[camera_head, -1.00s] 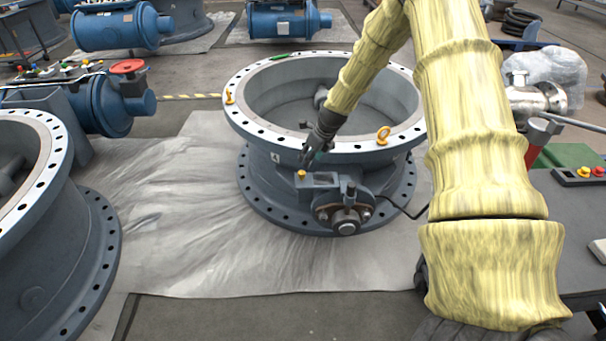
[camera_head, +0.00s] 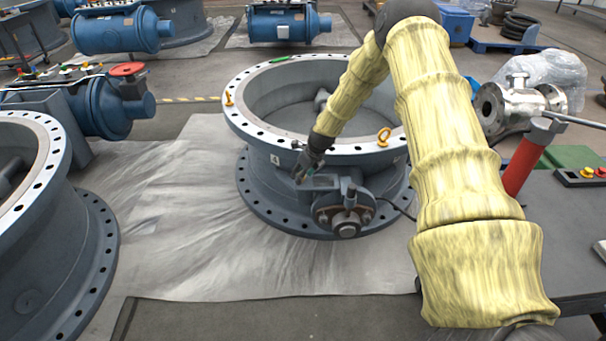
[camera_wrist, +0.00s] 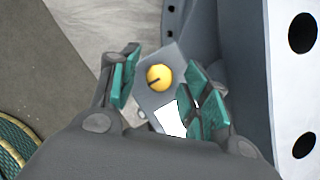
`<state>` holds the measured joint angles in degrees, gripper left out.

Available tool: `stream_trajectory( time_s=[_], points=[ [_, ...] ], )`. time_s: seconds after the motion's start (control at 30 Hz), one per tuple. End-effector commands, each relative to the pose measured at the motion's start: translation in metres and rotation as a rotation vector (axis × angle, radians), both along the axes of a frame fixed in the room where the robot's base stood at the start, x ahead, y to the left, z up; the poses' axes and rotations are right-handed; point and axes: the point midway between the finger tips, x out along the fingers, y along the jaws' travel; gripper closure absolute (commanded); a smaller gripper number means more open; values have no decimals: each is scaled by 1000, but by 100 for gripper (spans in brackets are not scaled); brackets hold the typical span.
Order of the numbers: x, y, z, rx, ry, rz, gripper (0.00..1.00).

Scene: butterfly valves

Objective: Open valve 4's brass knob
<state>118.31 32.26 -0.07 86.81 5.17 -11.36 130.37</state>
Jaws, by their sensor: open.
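Valve 4 (camera_head: 262,190) is a large grey flanged ring on the floor sheet, with a small "4" label on its front. In the wrist view its brass knob (camera_wrist: 159,77) is a round yellow disc with a dark line across it, on a grey block (camera_wrist: 151,99). My gripper (camera_head: 300,180) is at the valve's front side, above the actuator housing, and hides the knob in the head view. In the wrist view my gripper (camera_wrist: 163,88) is open, with green-padded fingers on either side of the knob. I see no clear contact with it.
The valve's flange (camera_wrist: 296,80) rises close on the right in the wrist view. An actuator (camera_head: 344,212) juts from the valve's front. Another large valve (camera_head: 38,240) stands at left. A dark table (camera_head: 565,240) with a red post (camera_head: 524,158) is at right. The front floor is clear.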

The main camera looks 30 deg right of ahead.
Motion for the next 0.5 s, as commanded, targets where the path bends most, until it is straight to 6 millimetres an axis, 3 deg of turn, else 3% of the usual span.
stream_trajectory(
  time_s=[0.2, 0.43, 0.5],
  points=[
    [0, 0, 0, 0, 0, 0, 55],
    [0, 0, 0, 0, 0, 0, 97],
    [0, 0, 0, 0, 0, 0, 98]
  ],
)
